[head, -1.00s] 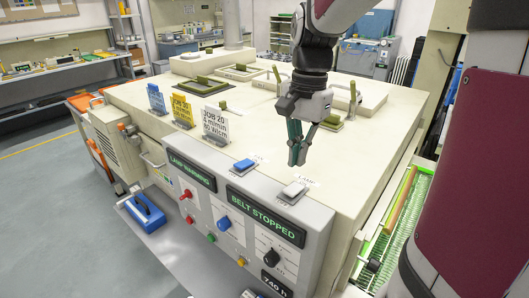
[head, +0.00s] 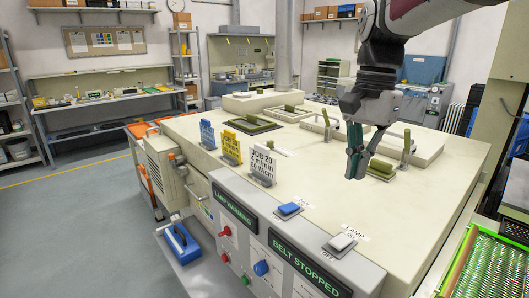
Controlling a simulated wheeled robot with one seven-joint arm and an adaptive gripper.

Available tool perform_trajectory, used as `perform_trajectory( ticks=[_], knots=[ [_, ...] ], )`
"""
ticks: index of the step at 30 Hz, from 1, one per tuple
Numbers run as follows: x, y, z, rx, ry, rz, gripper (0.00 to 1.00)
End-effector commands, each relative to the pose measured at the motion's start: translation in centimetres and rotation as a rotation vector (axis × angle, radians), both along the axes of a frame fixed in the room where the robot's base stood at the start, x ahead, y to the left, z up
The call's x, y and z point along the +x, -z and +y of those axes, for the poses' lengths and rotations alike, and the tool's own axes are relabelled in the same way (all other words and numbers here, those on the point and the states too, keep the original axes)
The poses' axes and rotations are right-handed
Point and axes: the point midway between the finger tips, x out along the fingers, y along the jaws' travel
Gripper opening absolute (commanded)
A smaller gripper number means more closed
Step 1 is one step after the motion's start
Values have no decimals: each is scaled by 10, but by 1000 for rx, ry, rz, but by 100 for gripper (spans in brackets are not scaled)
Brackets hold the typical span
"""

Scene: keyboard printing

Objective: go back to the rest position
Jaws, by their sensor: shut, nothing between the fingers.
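My gripper (head: 354,165) hangs at the upper right in the head view, its greenish fingers pointing down and together, with nothing between them. It is in the air above the cream machine top (head: 310,172), apart from the surface as far as I can tell. Below it on the machine's front edge are a blue rocker switch (head: 289,209) and a white rocker switch (head: 340,242). The sloping front panel has a lit sign reading LAMP WARMING (head: 235,211) and another reading BELT STOPPED (head: 307,267).
Blue, yellow and white job cards (head: 263,165) stand on the machine top left of my gripper. Green handles (head: 293,109) rise behind them. A green tray (head: 487,262) lies at the lower right. Open grey floor (head: 90,240) is at the left.

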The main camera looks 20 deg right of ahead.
Motion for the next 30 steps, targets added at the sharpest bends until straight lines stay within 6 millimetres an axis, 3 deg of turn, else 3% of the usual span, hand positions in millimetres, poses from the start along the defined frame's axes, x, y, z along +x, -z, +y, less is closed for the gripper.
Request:
perform_trajectory(
  ticks=[5,8,14,21,30],
  knots=[
    [-4,0,5,-1,-35,-20,0],
    [-14,0,18,-6,-137,-73,0],
    [-51,8,61,-68,-504,-253,0],
    [-93,31,103,-222,-930,-431,0],
    [-112,48,118,-336,-1145,-504,0]
  ],
)
